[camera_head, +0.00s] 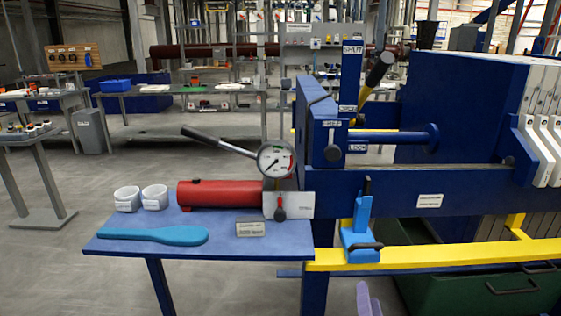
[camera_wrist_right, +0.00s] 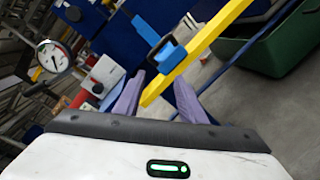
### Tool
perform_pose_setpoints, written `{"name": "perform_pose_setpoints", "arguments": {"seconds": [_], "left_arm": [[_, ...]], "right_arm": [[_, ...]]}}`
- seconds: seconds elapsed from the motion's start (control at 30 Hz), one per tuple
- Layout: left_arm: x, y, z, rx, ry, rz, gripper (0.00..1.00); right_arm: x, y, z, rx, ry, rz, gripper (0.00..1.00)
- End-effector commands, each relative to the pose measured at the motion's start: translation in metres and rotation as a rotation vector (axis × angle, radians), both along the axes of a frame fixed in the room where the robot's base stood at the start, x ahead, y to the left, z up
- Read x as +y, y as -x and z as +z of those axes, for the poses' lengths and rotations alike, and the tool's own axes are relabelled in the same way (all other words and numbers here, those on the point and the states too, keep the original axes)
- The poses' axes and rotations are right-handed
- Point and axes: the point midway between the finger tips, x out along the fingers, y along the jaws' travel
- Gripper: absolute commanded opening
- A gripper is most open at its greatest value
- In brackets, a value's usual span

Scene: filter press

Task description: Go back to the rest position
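My right gripper (camera_wrist_right: 160,98) shows two purple fingers spread apart in the right wrist view, with nothing held between them. The yellow rail shows beyond the gap. In the head view only a purple fingertip of the right gripper (camera_head: 367,299) shows at the bottom edge, below the yellow rail (camera_head: 430,254). My left gripper is in neither view. The blue filter press (camera_head: 400,192) stands at the right. A light blue clamp-like part (camera_head: 359,228) stands upright at the yellow rail; it also shows in the right wrist view (camera_wrist_right: 166,54).
A blue side table (camera_head: 215,223) holds two white cups (camera_head: 140,197), a teal paddle (camera_head: 152,235) and a red cylinder (camera_head: 217,193) beside a gauge (camera_head: 275,159). A green bin (camera_head: 475,290) sits under the press. Open floor (camera_head: 110,175) lies to the left.

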Motion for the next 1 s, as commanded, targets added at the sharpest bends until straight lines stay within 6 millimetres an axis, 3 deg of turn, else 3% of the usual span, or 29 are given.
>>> {"name": "perform_pose_setpoints", "arguments": {"seconds": [0.03, 0.2, 0.47, 0.6, 0.7, 0.83, 1.0], "left_arm": [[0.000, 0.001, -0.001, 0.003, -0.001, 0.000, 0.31], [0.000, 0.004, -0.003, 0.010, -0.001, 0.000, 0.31], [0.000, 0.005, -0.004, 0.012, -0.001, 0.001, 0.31], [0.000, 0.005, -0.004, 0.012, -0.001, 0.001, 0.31], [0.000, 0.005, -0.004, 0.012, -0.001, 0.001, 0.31], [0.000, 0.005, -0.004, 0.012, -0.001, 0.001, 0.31], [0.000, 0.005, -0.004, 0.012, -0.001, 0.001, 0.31]], "right_arm": [[-0.022, 0.000, -0.001, -0.001, 0.047, -0.009, 0.37], [-0.082, 0.003, -0.005, 0.011, 0.163, -0.035, 0.37], [-0.089, 0.073, -0.100, 0.272, -0.302, -0.105, 0.37], [-0.092, 0.131, -0.148, 0.417, -0.627, -0.195, 0.37], [-0.092, 0.174, -0.171, 0.496, -0.876, -0.282, 0.37], [-0.092, 0.221, -0.187, 0.557, -1.153, -0.396, 0.37], [-0.094, 0.268, -0.191, 0.584, -1.449, -0.539, 0.37]]}}
